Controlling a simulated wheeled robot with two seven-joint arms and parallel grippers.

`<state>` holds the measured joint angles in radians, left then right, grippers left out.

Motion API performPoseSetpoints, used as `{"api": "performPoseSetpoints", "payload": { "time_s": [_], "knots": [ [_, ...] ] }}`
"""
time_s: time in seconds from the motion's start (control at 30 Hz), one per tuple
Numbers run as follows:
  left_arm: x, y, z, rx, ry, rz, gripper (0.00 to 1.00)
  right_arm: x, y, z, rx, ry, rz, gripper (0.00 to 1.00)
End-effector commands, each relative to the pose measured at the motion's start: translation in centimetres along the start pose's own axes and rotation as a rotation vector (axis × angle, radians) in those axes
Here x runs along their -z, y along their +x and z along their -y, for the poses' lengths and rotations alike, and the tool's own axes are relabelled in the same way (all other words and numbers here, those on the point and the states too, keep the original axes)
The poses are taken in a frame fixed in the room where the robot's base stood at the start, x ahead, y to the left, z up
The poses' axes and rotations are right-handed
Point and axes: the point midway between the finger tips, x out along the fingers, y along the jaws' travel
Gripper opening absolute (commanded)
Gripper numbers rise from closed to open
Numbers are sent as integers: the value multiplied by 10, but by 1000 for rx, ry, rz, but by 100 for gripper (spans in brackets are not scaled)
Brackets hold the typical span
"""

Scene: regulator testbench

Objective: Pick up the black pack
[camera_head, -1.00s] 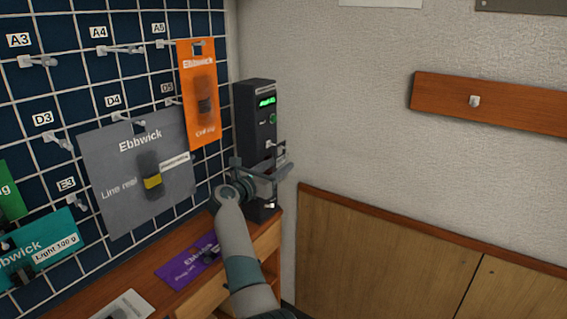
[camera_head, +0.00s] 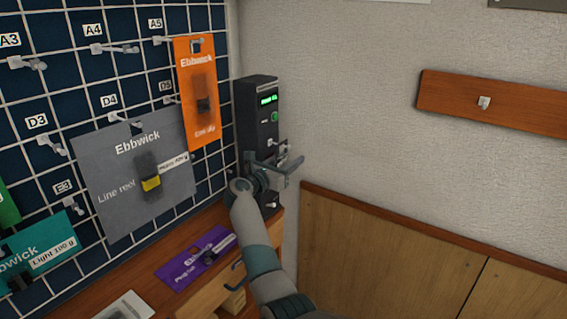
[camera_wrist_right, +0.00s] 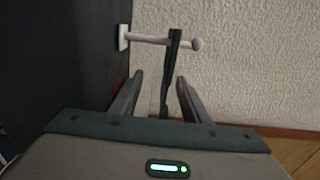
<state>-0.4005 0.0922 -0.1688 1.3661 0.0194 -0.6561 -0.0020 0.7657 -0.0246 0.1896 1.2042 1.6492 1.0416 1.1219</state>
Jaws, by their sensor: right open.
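A thin dark piece (camera_wrist_right: 173,65), seen edge-on in the right wrist view, hangs on a white peg (camera_wrist_right: 152,39) with a round end. It looks like the black pack; its face is not visible. My right gripper (camera_wrist_right: 160,78) is open, with one finger on each side of the piece's lower part and a gap visible on both sides. In the head view my right gripper (camera_head: 277,163) is in front of the lower part of a black box with a green display (camera_head: 257,118), hiding most of the pack. My left gripper is not in view.
A wire grid panel on the left holds an orange pack (camera_head: 197,120), a grey pack (camera_head: 120,195) and a teal pack (camera_head: 45,252) on pegs. A purple pack (camera_head: 185,268) lies on the wooden bench below. A wooden rail (camera_head: 450,98) with a peg is on the right wall.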

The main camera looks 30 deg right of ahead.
Motion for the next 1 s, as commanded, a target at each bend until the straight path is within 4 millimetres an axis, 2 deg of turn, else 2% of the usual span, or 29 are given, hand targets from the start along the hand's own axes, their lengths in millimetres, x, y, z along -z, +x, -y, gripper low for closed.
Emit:
{"api": "performPoseSetpoints", "payload": {
  "time_s": [0.47,0.5,0.67,1.0],
  "knots": [
    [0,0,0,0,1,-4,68,0,0,0,-1,1,0,42],
    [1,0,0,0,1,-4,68,0,0,0,-1,1,0,40],
    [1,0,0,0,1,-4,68,0,0,0,-1,1,0,2],
    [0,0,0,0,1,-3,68,-1,0,0,-1,2,1,0]
  ]
}}
